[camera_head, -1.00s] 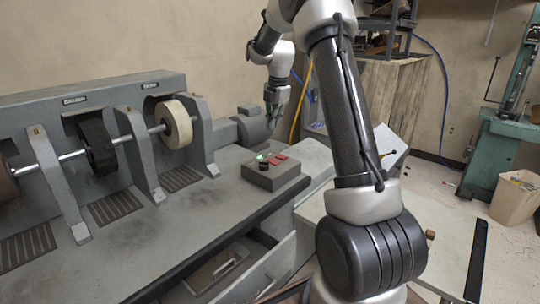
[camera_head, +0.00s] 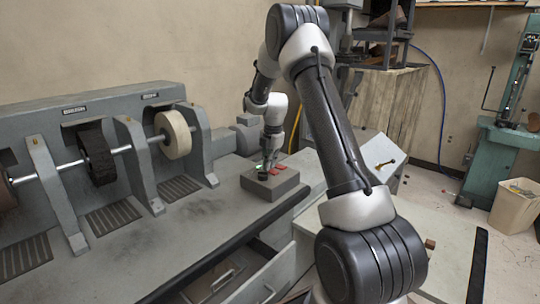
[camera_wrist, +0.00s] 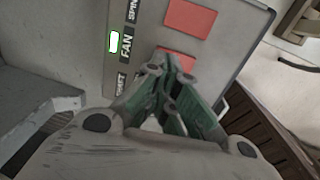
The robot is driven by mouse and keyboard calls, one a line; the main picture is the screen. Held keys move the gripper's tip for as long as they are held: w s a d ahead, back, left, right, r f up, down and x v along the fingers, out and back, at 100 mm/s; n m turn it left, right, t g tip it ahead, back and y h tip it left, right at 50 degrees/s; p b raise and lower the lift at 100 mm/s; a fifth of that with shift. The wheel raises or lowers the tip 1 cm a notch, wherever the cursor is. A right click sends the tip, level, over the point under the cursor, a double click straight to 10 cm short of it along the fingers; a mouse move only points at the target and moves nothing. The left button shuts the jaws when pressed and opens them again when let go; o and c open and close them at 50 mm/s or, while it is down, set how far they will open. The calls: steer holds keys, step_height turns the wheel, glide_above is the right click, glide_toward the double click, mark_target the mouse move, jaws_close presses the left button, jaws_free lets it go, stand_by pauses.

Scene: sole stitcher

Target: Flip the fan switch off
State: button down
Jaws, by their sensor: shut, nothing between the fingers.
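The grey switch box (camera_head: 270,189) sits on the bench's right part. It carries red switches and a lit green light, which also shows in the wrist view (camera_wrist: 114,42) beside the FAN label (camera_wrist: 126,45). The red switch (camera_wrist: 176,60) in the row of the FAN label is partly hidden behind my fingertips. Another red switch (camera_wrist: 190,17) lies above it, by the SPIN label (camera_wrist: 132,9). My gripper (camera_head: 266,170) is shut and empty, pointing down over the box. Its fingertips (camera_wrist: 170,68) are at or very near the FAN-row switch; contact is not clear.
The stitcher's cream wheel (camera_head: 174,135) and black brush wheel (camera_head: 97,156) stand on a shaft left of the box. A drawer (camera_head: 224,281) hangs open under the bench edge. Bare bench top (camera_head: 190,225) lies in front of the box.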

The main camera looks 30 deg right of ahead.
steer(key=shift+f, duration=0.3)
steer(key=shift+w+a+f, duration=0.1)
steer(key=shift+f, duration=0.2)
stand_by(0.3)
steer(key=shift+s+d+r, duration=0.15)
steer(key=shift+s+d, duration=0.15)
steer(key=shift+s, duration=0.4)
steer(key=shift+r, duration=0.15)
